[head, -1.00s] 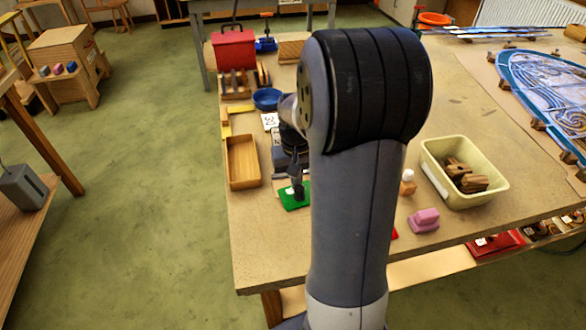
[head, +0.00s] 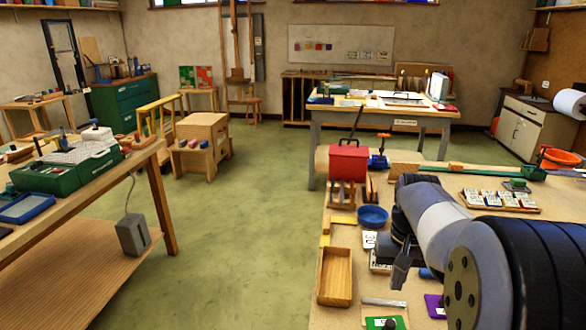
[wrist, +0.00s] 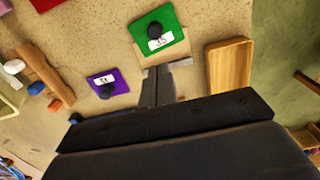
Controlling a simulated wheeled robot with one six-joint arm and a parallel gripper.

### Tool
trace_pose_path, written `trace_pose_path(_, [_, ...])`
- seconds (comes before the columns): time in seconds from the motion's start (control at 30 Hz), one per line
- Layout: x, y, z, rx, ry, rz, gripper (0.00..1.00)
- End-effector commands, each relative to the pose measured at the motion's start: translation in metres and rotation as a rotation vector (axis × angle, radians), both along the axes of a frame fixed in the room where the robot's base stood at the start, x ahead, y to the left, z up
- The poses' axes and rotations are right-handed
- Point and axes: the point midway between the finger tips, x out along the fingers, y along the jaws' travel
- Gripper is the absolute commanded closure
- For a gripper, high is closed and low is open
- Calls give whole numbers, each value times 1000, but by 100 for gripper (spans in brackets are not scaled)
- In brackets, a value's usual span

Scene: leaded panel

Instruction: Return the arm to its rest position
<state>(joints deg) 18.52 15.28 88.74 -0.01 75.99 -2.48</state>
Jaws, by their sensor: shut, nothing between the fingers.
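My gripper (head: 400,276) is shut and empty, held above the workbench (head: 318,318) with its fingers pointing down. In the wrist view my gripper (wrist: 158,78) shows its dark fingers together. A green piece with a dark knob and a label reading 35 (wrist: 172,20) lies just beyond the fingertips. It also shows at the bottom of the head view (head: 397,323). A purple piece labelled 51 (wrist: 121,77) lies to the left of the fingers; part of it shows in the head view (head: 435,306). My arm fills the lower right of the head view.
An empty wooden tray (head: 335,277) lies left of my gripper. A blue bowl (head: 373,216), a red toolbox (head: 348,163) and a rack of labelled pieces (head: 499,199) stand farther back. Open green floor (head: 240,240) lies left of the bench.

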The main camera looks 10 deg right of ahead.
Motion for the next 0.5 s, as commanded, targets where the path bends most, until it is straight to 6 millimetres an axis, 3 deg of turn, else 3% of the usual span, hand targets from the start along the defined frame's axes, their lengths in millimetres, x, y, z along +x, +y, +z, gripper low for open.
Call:
trace_pose_path(0.27, [0, 0, -17, 1, 4, 0, 100])
trace_pose_path(0.5, [-1, 0, -62, 2, 6, 0, 100])
